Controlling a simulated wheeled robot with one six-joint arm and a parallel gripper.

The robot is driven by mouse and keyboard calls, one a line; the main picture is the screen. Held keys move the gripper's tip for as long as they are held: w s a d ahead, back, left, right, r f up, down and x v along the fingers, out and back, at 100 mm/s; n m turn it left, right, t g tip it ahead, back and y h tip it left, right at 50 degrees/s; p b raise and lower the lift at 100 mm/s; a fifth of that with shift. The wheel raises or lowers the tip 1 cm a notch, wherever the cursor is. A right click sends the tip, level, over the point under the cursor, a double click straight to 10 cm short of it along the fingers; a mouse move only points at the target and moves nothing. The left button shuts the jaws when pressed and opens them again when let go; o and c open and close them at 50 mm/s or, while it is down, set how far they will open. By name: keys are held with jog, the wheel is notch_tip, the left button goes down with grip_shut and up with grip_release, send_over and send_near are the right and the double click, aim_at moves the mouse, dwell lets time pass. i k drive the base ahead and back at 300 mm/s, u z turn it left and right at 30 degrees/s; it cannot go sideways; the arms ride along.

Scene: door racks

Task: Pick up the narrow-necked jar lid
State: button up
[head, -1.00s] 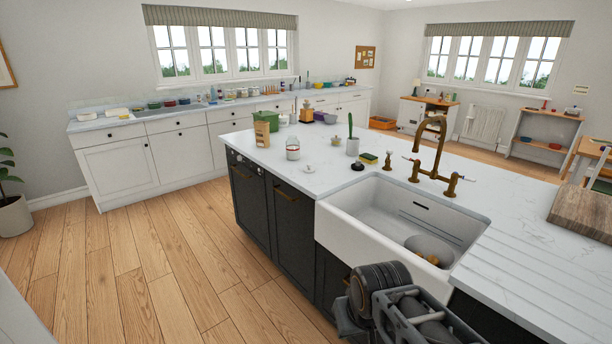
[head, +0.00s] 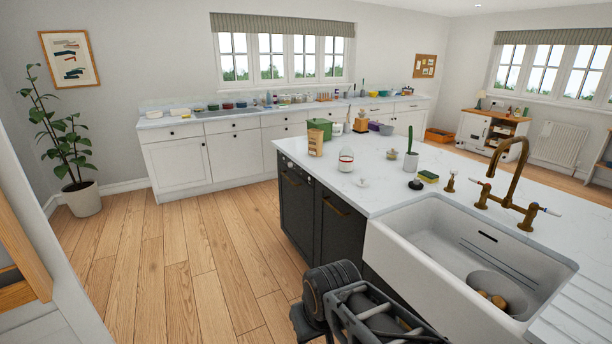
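A small white lid with a knob (head: 362,183) lies on the island's marble top, left of the sink. It looks like the jar lid, though it is small and far off. A glass jar with a narrower neck and a reddish label (head: 346,160) stands upright just behind and to the left of it, apart from it. Dark grey links of my arm show at the bottom of the picture, in front of the island and well short of the lid. My gripper's fingers cannot be made out.
The island top (head: 390,198) has clear room around the lid. The white sink (head: 405,252) and brass tap (head: 515,180) are right. Open floor (head: 190,260) lies left.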

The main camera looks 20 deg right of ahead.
aim_at(361, 184)
jog(key=u, duration=0.35)
jog(key=i, duration=1.95)
jog(key=z, duration=0.55)
jog(key=i, duration=1)
jog(key=z, duration=1.6)
jog(key=i, duration=0.65)
jog(key=z, duration=0.5)
